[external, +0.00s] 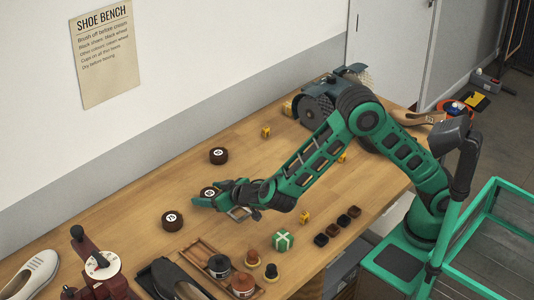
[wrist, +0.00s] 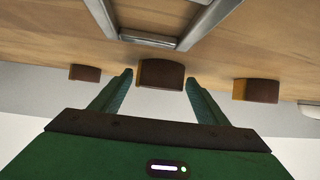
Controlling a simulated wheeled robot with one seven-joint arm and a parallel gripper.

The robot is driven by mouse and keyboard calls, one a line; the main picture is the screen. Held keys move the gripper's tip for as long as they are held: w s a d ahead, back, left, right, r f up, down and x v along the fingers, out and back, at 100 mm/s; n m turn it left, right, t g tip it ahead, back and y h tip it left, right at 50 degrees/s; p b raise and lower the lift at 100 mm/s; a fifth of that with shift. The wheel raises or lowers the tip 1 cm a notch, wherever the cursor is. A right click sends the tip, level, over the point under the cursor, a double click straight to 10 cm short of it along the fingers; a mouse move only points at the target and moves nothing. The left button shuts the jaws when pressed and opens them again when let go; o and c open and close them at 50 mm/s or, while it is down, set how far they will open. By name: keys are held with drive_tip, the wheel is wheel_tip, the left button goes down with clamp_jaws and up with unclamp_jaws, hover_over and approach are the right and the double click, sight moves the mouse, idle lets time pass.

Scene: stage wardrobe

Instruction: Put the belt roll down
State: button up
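A dark brown belt roll (wrist: 160,75) with a pale round label on top (external: 209,191) is between the fingertips of my gripper (wrist: 158,77). The fingers are spread to either side of it. Two similar rolls stand on the bench, one farther back (external: 218,155) and one nearer the front left (external: 172,221).
A green box with a pale ribbon (external: 283,240), small yellow blocks (external: 305,217) and several dark blocks (external: 337,222) stand to the right. A wooden tray (external: 197,254), tins and a red machine (external: 98,270) are in front. Bare wood (external: 130,205) lies to the left.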

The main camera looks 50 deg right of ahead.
drive_tip(key=shift+r, duration=0.2)
drive_tip(key=v, duration=1.2)
drive_tip(key=shift+f, duration=0.1)
